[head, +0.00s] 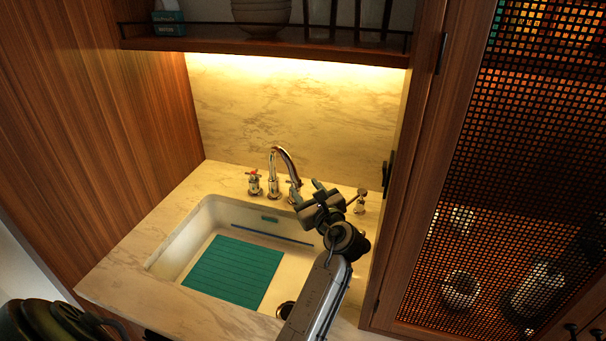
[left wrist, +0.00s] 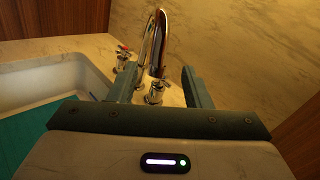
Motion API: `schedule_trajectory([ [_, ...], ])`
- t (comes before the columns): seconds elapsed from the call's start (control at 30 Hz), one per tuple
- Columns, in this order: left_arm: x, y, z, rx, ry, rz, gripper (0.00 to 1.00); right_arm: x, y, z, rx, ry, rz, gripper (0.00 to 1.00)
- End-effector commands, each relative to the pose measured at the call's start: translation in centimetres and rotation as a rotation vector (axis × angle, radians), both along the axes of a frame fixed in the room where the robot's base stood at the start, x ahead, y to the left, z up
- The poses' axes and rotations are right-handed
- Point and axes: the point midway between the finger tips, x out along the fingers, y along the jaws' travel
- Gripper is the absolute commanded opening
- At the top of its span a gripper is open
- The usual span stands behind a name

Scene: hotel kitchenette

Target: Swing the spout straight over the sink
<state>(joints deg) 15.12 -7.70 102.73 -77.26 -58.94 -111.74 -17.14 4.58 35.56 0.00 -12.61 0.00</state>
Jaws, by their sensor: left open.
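The chrome gooseneck spout (head: 286,156) rises behind the white sink (head: 175,250). Its arch swings to the right, and its end comes down close to my left gripper. My left gripper (head: 304,186) is open at the right of the faucet, fingers toward it. In the left wrist view the spout (left wrist: 160,30) stands nearly edge-on ahead, between the two spread fingers (left wrist: 160,80). A cross handle (left wrist: 155,92) shows low in that gap; I cannot tell its depth. The other handle (head: 254,183), marked red, stands left of the spout. My right gripper is not in view.
A teal mat (head: 233,271) lies in the sink. A small dispenser (head: 360,200) stands on the counter just right of my gripper. A wooden shelf (head: 270,45) hangs above, and a mesh-front cabinet (head: 420,200) closes off the right. The air over the sink's left is clear.

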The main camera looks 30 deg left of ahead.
Motion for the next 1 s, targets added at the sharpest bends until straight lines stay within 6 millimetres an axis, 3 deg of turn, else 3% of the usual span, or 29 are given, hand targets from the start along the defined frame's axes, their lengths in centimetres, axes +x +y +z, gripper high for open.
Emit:
schedule_trajectory([
  [0.03, 0.3, -0.1, -1.7, 0.030, 0.020, 0.000, 0.44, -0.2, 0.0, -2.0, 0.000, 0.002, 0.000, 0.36],
  [0.2, 0.8, -0.2, -1.7, 0.073, 0.045, 0.001, 0.44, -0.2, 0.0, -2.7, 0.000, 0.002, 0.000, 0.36],
  [0.37, 1.6, 1.0, -1.3, 0.080, 0.048, 0.001, 0.44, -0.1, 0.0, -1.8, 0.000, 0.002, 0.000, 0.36],
  [0.73, 5.4, 6.7, -1.3, 0.078, 0.048, 0.004, 0.44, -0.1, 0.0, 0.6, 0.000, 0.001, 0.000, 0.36],
  [1.0, 6.8, 8.5, -1.6, 0.074, 0.047, 0.001, 0.44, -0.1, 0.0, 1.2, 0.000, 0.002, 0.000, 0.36],
])
